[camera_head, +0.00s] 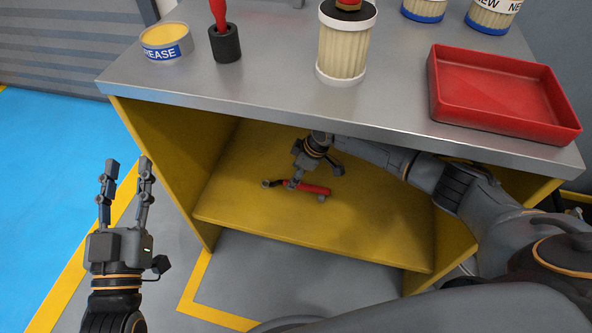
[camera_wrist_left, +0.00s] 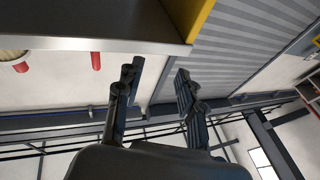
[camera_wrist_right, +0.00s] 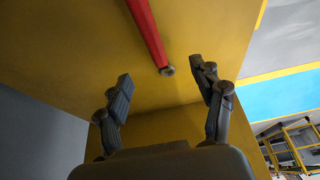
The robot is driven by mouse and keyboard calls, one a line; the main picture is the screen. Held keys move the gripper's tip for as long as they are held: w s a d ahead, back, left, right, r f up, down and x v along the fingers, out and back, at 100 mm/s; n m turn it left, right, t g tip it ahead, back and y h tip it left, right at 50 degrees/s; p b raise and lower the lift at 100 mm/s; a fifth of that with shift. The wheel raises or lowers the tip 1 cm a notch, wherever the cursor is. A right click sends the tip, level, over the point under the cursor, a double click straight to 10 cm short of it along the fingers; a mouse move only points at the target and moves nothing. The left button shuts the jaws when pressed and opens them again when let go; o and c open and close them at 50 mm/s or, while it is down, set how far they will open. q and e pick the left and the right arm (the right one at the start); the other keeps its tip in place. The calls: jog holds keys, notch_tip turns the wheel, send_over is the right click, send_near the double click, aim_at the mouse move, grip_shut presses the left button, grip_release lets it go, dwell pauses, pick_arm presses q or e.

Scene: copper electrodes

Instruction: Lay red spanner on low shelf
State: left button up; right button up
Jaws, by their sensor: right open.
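The red spanner (camera_head: 315,188) appears to lie on the yellow low shelf (camera_head: 330,232) under the workbench. Its red handle also shows in the right wrist view (camera_wrist_right: 147,32), with a round grey end pointing back toward the fingers. My right gripper (camera_head: 293,182) reaches in under the bench top, over the spanner's left part, and hides some of it. In the right wrist view my right gripper (camera_wrist_right: 162,80) has its fingers spread, with the handle end in the gap ahead. My left gripper (camera_head: 129,166) is open and empty, left of the bench.
The grey bench top (camera_head: 260,95) overhangs the shelf, with yellow side panels (camera_head: 165,160) at both ends. On top stand a grease tin (camera_head: 165,43), a black holder with a red-handled tool (camera_head: 226,43), filters (camera_head: 343,45) and a red tray (camera_head: 500,95). The shelf is otherwise bare.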

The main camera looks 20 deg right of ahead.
jog(key=shift+d+r+p, duration=0.1)
jog(key=shift+r+p, duration=0.2)
pick_arm(q)
jog(key=f, duration=0.1)
jog(key=f+g, duration=0.1)
jog(key=g, duration=0.1)
jog(key=shift+w+a+f+y, duration=0.15)
jog(key=shift+w+f+y, duration=0.15)
jog(key=shift+f, duration=0.1)
jog(key=shift+f, duration=0.1)
pick_arm(e)
jog(key=shift+f, duration=0.1)
